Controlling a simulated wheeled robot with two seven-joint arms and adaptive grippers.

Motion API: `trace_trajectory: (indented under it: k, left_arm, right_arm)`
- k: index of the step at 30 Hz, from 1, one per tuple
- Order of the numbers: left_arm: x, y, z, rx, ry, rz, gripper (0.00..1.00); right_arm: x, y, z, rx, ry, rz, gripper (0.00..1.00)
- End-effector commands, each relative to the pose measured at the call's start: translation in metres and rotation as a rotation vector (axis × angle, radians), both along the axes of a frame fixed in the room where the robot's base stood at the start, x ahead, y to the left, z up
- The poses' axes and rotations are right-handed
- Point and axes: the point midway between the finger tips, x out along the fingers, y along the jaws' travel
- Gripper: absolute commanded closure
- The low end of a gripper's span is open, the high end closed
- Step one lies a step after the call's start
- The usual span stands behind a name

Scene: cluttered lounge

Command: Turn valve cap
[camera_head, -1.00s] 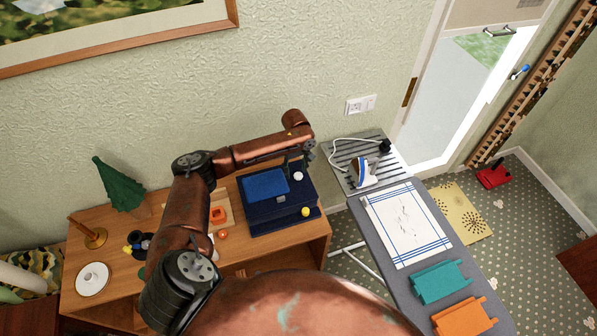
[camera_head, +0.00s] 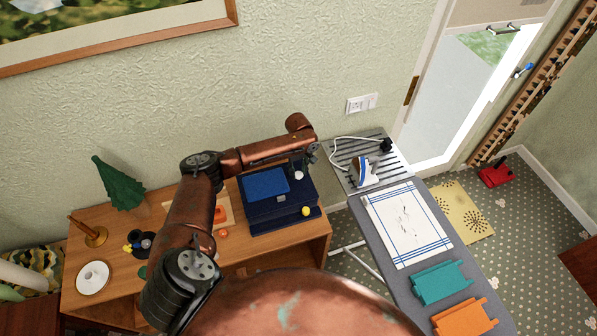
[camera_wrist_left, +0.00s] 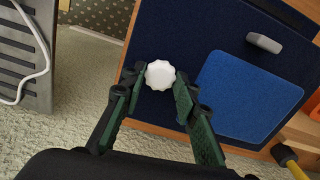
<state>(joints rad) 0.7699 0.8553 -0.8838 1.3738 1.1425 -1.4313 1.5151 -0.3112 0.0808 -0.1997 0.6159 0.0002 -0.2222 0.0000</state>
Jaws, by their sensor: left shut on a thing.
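The white scalloped valve cap (camera_wrist_left: 160,74) sits on a dark blue board (camera_wrist_left: 184,30) in the left wrist view. In the head view the cap (camera_head: 298,174) is a small white spot at the right of the dark blue unit (camera_head: 270,218). My left gripper (camera_wrist_left: 158,82) has its two green and black fingers on either side of the cap, shut on it. In the head view my left gripper (camera_head: 300,168) is small and partly hidden by the arm. My right gripper is not in view.
A bright blue pad (camera_wrist_left: 246,98) and a grey block (camera_wrist_left: 264,43) are on the board beside the cap. A yellow knob (camera_head: 305,211) is at the unit's front. An ironing board (camera_head: 375,238) with an iron (camera_head: 362,172) stands to the right.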

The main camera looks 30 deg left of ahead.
Motion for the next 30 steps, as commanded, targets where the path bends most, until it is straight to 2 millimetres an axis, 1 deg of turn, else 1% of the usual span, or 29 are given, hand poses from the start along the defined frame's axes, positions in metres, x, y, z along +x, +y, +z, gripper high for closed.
trace_trajectory:
  k: [1,4,9,14,20,30]
  left_arm:
    - [0.0,0.0,0.0,0.0,0.001,0.0,0.9]
    - [0.0,0.0,0.0,-0.001,0.001,0.0,0.97]
    - [0.0,0.0,0.001,0.0,0.001,-0.009,0.97]
    - [0.0,0.0,0.001,0.0,0.001,-0.049,0.97]
    - [-0.001,0.0,0.002,-0.001,0.003,-0.166,0.97]
    - [-0.001,0.0,0.003,-0.002,0.002,-0.476,0.97]
  right_arm:
    - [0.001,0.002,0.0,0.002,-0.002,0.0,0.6]
    - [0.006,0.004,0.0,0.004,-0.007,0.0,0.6]
    - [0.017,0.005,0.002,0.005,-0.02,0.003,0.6]
    - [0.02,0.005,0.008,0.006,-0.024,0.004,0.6]
    - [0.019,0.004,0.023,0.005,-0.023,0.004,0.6]
    - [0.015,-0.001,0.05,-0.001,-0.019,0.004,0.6]
